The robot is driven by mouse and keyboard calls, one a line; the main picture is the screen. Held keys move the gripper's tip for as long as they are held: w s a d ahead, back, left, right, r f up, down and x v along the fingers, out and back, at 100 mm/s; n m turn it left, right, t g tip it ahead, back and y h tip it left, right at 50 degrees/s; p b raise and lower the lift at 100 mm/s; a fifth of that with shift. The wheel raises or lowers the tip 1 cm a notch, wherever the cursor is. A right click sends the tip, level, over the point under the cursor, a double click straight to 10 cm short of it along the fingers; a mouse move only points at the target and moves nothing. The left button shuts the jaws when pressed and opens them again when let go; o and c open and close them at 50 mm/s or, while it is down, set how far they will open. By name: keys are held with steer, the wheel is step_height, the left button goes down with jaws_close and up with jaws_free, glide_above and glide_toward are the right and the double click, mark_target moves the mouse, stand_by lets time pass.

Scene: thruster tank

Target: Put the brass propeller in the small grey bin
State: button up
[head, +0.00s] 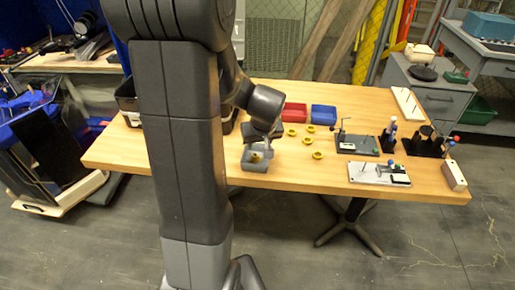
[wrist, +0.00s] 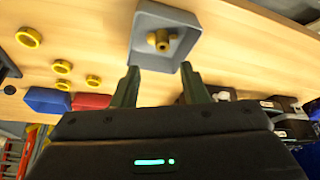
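The small grey bin (head: 253,167) stands on the wooden table, near its front edge. It also shows at the top of the wrist view (wrist: 166,12). The brass propeller (wrist: 161,40) is inside the bin's walls, a small yellow-brown piece with a stubby hub. In the head view it is only a small yellowish patch (head: 256,158). My gripper (wrist: 160,86) is open, with its two fingers apart and nothing between them. In the wrist view the fingertips are close to the bin's near side, and the propeller is clear of them. Whether the fingers touch the bin I cannot tell.
Several yellow rings (head: 309,142) lie right of the bin. A red bin (head: 293,113) and a blue bin (head: 323,115) stand behind them. A dark board (head: 357,145) and a white board (head: 379,174) with fittings are further right. A black bin (head: 127,98) is partly hidden at left.

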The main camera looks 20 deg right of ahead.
steer(key=shift+v, duration=2.2)
